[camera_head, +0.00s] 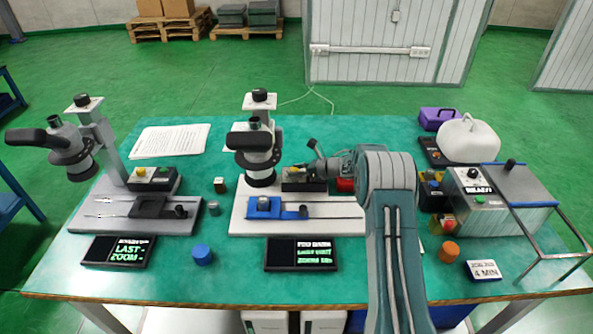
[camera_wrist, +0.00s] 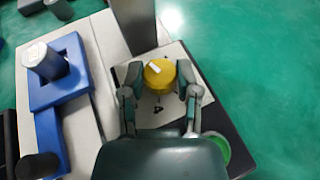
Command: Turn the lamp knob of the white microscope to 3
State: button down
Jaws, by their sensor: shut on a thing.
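The white microscope (camera_head: 240,222) stands mid-table, with a black head and a blue slide carriage (camera_head: 285,211). Its dark lamp box (camera_head: 303,186) sits on the right rear of the base. In the wrist view the yellow lamp knob (camera_wrist: 160,82) carries a white pointer mark directed to the upper left. A numeral that looks like 4 shows below the knob; other dial marks are hidden or unreadable. My gripper (camera_wrist: 160,76) has one finger on each side of the knob and is shut on it. In the head view my gripper (camera_head: 312,168) reaches the box from the right.
A grey microscope (camera_head: 130,215) with its own knob box (camera_head: 153,179) stands left. Two dark displays (camera_head: 117,251) (camera_head: 300,254) and a blue cap (camera_head: 202,254) lie in front. A control unit (camera_head: 485,205) and a wire frame (camera_head: 550,255) stand right of my arm.

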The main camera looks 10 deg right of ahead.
jog(key=m+t+h, duration=0.1)
jog(key=m, duration=0.1)
jog(key=m+t+h, duration=0.1)
jog(key=t+h, duration=0.1)
jog(key=m+t+h, duration=0.1)
jog(key=m+h, duration=0.1)
jog(key=shift+s+a+m, duration=0.15)
jog(key=shift+a+m, duration=0.1)
jog(key=shift+m, duration=0.05)
jog(key=shift+a+m+t+h, duration=0.1)
jog(key=shift+m+t+h, duration=0.8)
jog(key=shift+m+h, duration=1)
jog(key=shift+h, duration=0.1)
jog(key=shift+c, duration=1.6)
grip_release()
jog(key=v, duration=1.1)
jog(key=shift+s, duration=0.4)
jog(key=shift+r, duration=0.1)
